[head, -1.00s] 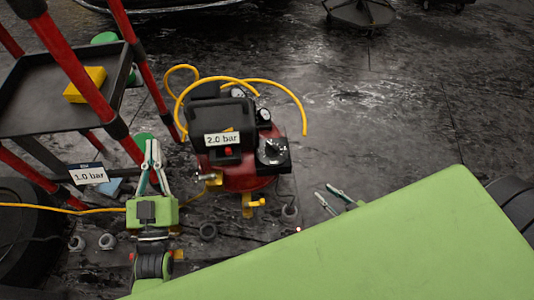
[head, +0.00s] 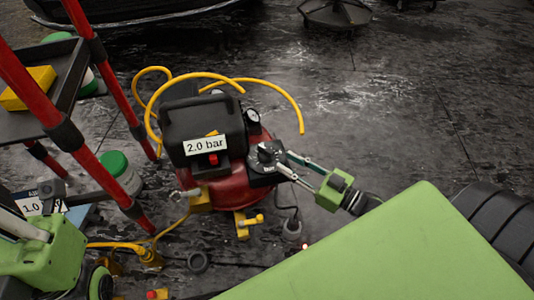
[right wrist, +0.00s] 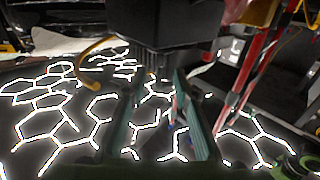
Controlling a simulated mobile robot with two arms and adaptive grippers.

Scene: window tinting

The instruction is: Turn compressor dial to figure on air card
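The red and black compressor (head: 215,130) stands on the floor, with a label reading 2.0 bar (head: 206,145). Its black dial (head: 268,153) is at its right side. My right gripper (head: 284,161) reaches in from the right with its fingers apart and their tips at the dial. In the right wrist view a dark ribbed part, likely the dial (right wrist: 165,64), lies between the fingertips; I cannot tell whether they touch it. The air card (head: 34,205), with only 1.0 readable, is partly hidden at the left. My left gripper (head: 18,226) is near it, its fingertips cut off or hidden.
A red-legged cart (head: 80,150) with a yellow block (head: 27,88) stands at the left. Yellow hoses (head: 270,82) loop behind the compressor. A green-lidded jar (head: 120,172) stands beside a cart leg.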

